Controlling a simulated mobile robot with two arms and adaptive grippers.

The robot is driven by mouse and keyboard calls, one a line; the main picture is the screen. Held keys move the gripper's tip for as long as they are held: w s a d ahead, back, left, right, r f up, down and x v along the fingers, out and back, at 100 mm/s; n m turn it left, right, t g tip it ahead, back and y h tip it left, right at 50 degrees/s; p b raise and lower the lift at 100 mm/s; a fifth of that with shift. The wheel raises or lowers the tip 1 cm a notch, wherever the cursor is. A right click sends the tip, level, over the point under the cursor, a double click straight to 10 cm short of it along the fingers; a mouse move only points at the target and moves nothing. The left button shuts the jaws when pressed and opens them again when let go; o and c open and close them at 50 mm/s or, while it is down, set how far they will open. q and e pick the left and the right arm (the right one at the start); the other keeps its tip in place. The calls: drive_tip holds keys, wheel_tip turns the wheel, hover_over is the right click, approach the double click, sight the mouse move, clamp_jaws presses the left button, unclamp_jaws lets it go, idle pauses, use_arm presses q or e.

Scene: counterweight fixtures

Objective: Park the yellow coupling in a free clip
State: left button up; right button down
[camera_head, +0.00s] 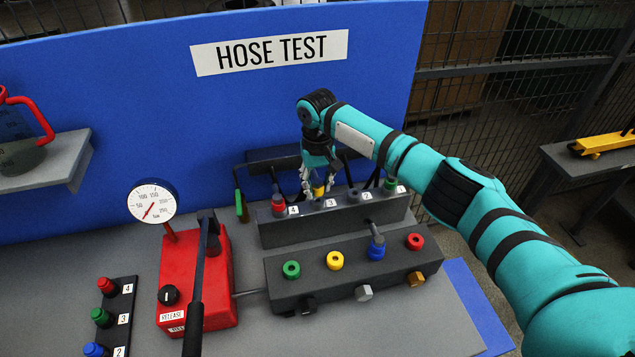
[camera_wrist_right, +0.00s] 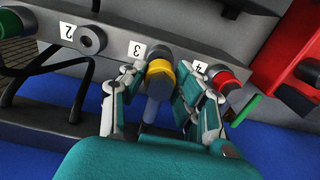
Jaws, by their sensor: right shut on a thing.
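The yellow coupling (camera_head: 318,190) is between the fingers of my right gripper (camera_head: 317,186), at the outlet labelled 3 on the rear dark block. In the right wrist view the yellow coupling (camera_wrist_right: 160,73) shows its yellow collar and a grey-blue body, with the gripper fingers (camera_wrist_right: 160,100) on either side. It lines up with outlet 3; whether it is still seated there I cannot tell. A black bar (camera_head: 262,162) runs behind the block, partly hidden by my gripper. A green piece (camera_head: 241,205) hangs at its left end. Free clips cannot be made out. My left gripper is out of view.
The rear block (camera_head: 285,233) carries a red coupling (camera_head: 278,203) at 4 and a green one (camera_head: 389,184) at 1; outlet 2 (camera_head: 353,195) looks empty. The front block (camera_head: 350,268) has coloured ports, a blue one plugged. A red pump (camera_head: 215,285) with a lever stands left.

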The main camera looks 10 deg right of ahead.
sight(317, 193)
drive_tip(key=shift+f, duration=0.2)
drive_tip(key=shift+f, duration=0.6)
drive_tip(key=shift+f, duration=0.15)
idle(0.4)
drive_tip(key=shift+f, duration=0.5)
idle(0.3)
drive_tip(key=shift+s+f, duration=0.1)
drive_tip(key=shift+f, duration=0.1)
drive_tip(key=c, duration=0.9)
unclamp_jaws()
